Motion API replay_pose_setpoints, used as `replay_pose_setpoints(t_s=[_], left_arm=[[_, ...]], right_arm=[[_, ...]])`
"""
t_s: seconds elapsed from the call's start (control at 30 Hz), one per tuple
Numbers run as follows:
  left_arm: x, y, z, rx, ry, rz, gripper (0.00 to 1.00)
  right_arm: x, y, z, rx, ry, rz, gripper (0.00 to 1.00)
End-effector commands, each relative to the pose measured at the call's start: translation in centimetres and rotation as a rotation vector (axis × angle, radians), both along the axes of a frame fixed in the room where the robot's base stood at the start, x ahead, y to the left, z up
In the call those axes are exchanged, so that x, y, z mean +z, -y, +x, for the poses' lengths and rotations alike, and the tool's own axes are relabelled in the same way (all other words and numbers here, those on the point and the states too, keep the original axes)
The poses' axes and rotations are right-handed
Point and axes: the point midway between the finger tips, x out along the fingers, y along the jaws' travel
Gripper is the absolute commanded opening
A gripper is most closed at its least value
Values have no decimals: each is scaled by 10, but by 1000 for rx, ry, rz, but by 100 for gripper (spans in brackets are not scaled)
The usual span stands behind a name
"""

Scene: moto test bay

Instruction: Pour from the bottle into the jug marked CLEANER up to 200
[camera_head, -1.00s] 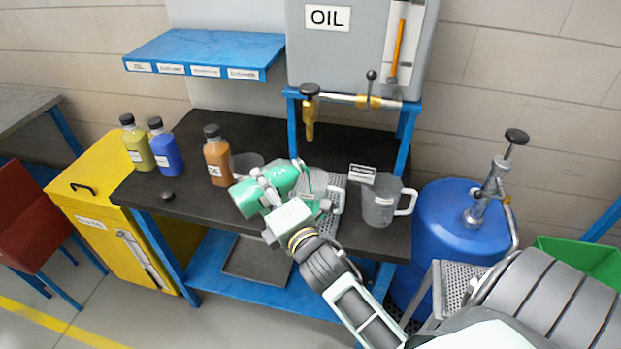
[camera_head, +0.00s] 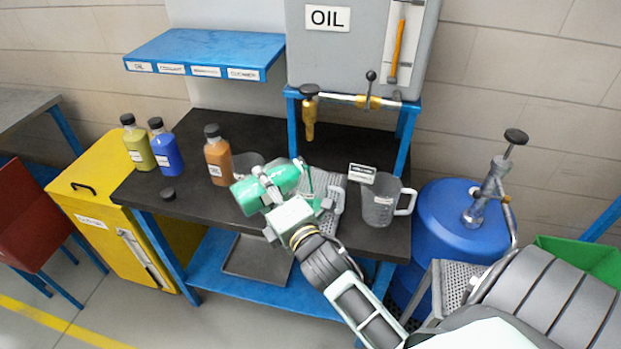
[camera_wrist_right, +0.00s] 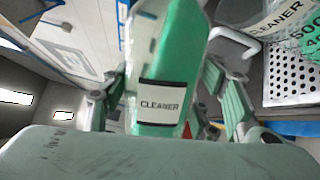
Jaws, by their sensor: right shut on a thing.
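The bottle (camera_head: 246,196) holds green liquid and is tipped on its side, its mouth end toward the right. Its CLEANER label shows in the right wrist view (camera_wrist_right: 160,103). My right gripper (camera_head: 266,188) is shut around it, above the bench. A thin green streak shows by the mouth. The liquid level cannot be read. My left gripper is not in view.
A second clear jug (camera_head: 380,203) stands at the bench's right end beside a small sign (camera_head: 362,173). Brown (camera_head: 217,158), blue (camera_head: 166,150) and yellow-green (camera_head: 137,145) bottles stand at left. A black cap (camera_head: 168,194) lies near the front edge. An OIL tank tap (camera_head: 309,115) hangs behind.

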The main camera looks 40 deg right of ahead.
Motion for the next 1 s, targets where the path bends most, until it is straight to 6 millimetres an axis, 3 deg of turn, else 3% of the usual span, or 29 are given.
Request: replay_pose_setpoints(t_s=[1.0], left_arm=[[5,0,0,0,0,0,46]], right_arm=[[5,2,0,1,7,29,8]])
